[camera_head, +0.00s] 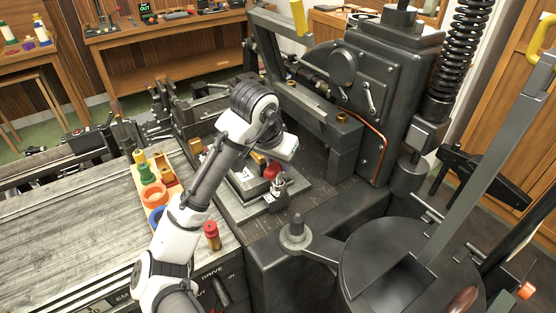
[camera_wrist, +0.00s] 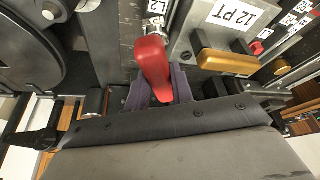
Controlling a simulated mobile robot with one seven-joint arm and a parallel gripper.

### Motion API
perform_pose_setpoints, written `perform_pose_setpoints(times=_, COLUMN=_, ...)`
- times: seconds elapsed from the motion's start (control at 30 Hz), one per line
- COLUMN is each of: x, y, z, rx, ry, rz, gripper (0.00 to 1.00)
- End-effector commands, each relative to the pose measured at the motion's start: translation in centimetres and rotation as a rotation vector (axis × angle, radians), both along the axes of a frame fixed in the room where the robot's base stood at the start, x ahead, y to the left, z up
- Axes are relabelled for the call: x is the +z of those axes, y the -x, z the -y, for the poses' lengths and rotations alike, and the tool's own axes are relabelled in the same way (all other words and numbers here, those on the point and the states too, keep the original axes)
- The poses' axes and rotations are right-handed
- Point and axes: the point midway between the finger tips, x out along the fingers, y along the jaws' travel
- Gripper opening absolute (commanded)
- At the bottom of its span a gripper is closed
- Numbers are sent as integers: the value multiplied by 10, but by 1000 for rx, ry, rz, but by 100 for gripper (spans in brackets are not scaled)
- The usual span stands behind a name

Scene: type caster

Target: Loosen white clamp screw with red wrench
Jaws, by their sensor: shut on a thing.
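The wrench's far end reaches a metal part (camera_wrist: 155,24) beside a white "L2" label (camera_wrist: 158,6). In the head view the red wrench (camera_head: 271,171) shows just below my gripper (camera_head: 281,153), over the machine's metal block. I cannot clearly make out a white clamp screw; how the wrench sits on it is hidden.
A "12 PT" plate (camera_wrist: 236,15) and a brass-coloured bar (camera_wrist: 228,62) lie close to the right of the wrench in the wrist view. The tall dark machine body (camera_head: 375,95) stands at right.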

Motion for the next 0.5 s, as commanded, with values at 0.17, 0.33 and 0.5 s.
perform_pose_setpoints(times=0.17, x=1, y=0, z=0, rx=1, ry=0, rz=1, gripper=0)
perform_pose_setpoints(times=0.33, x=4, y=0, z=0, rx=2, ry=-1, rz=2, gripper=0)
perform_pose_setpoints(times=0.5, x=11, y=0, z=0, rx=3, ry=0, rz=1, gripper=0)
